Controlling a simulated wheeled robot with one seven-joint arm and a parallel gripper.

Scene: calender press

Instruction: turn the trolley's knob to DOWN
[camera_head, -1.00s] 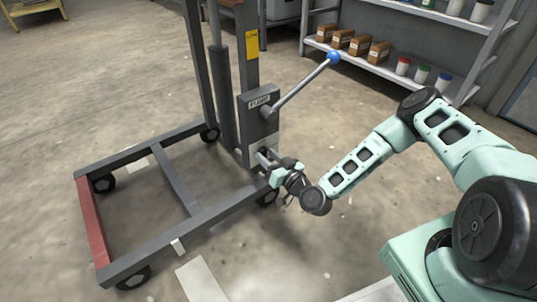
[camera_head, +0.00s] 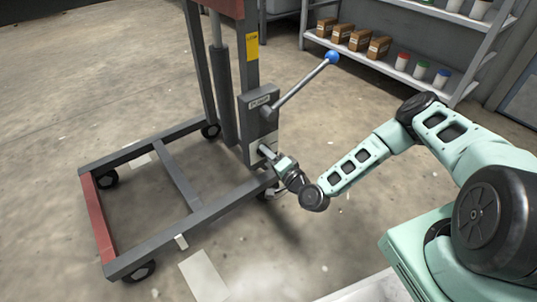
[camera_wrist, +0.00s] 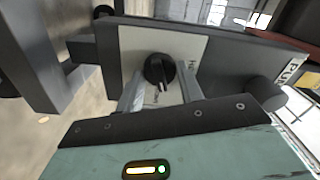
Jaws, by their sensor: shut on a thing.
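The trolley (camera_head: 184,178) stands on the floor, a dark frame with a mast and a grey pump box (camera_head: 259,115). Its black knob (camera_wrist: 158,70) sits on a pale plate (camera_wrist: 185,45) in the wrist view, with a light pointer mark toward the picture's bottom.
A pump lever with a blue ball (camera_head: 332,57) sticks out right of the box, above my gripper. Shelves with brown boxes (camera_head: 358,41) and jars stand behind. A pale strip (camera_head: 204,277) lies on the floor in front.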

